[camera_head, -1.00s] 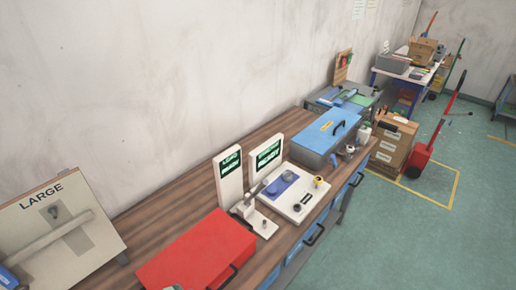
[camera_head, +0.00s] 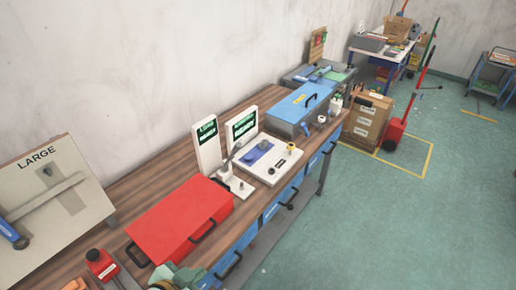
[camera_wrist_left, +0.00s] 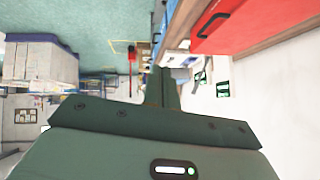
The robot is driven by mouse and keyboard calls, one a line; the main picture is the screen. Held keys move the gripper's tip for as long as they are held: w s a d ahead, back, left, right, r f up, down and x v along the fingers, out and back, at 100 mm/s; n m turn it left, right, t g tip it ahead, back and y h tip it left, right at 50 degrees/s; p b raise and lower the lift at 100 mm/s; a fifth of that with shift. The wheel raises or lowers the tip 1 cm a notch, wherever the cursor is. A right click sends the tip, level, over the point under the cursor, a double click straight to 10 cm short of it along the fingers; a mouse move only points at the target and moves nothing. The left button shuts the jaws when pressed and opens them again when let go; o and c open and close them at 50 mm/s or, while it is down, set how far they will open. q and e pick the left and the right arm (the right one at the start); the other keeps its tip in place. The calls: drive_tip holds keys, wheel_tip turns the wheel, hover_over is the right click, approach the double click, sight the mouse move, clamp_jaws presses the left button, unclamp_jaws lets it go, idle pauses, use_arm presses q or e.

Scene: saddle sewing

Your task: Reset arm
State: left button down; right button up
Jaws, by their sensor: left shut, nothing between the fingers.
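In the head view, a green part of my left gripper (camera_head: 176,274) shows at the bottom edge, below the red case (camera_head: 180,218); most of the arm is cut off. In the left wrist view, my left gripper (camera_wrist_left: 162,88) is green, with its narrow fingers shut together and nothing held. The red case (camera_wrist_left: 250,20) shows at the upper right of that view, apart from the fingers. My right gripper is in neither view.
The wooden bench (camera_head: 130,190) carries two upright display panels (camera_head: 206,143), a white tray (camera_head: 290,160), a blue toolbox (camera_head: 300,108) and a LARGE board (camera_head: 45,200). Boxes (camera_head: 368,118) and a red hand truck (camera_head: 396,130) stand beyond. Green floor (camera_head: 430,220) is clear at right.

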use_arm(q)
drive_tip(key=s+a+r+n+g+y, duration=0.1)
drive_tip(key=s+a+r+y, duration=0.25)
drive_tip(key=a, duration=0.45)
drive_tip(key=s+a+r+y, duration=0.3)
drive_tip(key=a+r+y, duration=0.15)
drive_tip(key=a, duration=0.25)
drive_tip(key=s+d+f+g+h+b, duration=0.15)
drive_tip(key=f+b, duration=0.55)
drive_tip(key=f, duration=1.4)
drive_tip(key=s+d+f+g+h+b, duration=0.2)
drive_tip(key=f+b, duration=0.5)
drive_tip(key=f, duration=1.4)
drive_tip(key=s+f+n+g+b, duration=0.1)
drive_tip(key=s+f+b, duration=0.4)
drive_tip(key=s+f, duration=0.5)
drive_tip(key=s+f+n+g+b, duration=0.2)
drive_tip(key=s+f+b, duration=0.3)
drive_tip(key=s+f, duration=0.5)
wheel_tip(320, 180, down, 6)
drive_tip(key=shift+s+d+r+n, duration=0.1)
drive_tip(key=shift+s+d+n, duration=0.15)
drive_tip(key=shift+d+n, duration=0.15)
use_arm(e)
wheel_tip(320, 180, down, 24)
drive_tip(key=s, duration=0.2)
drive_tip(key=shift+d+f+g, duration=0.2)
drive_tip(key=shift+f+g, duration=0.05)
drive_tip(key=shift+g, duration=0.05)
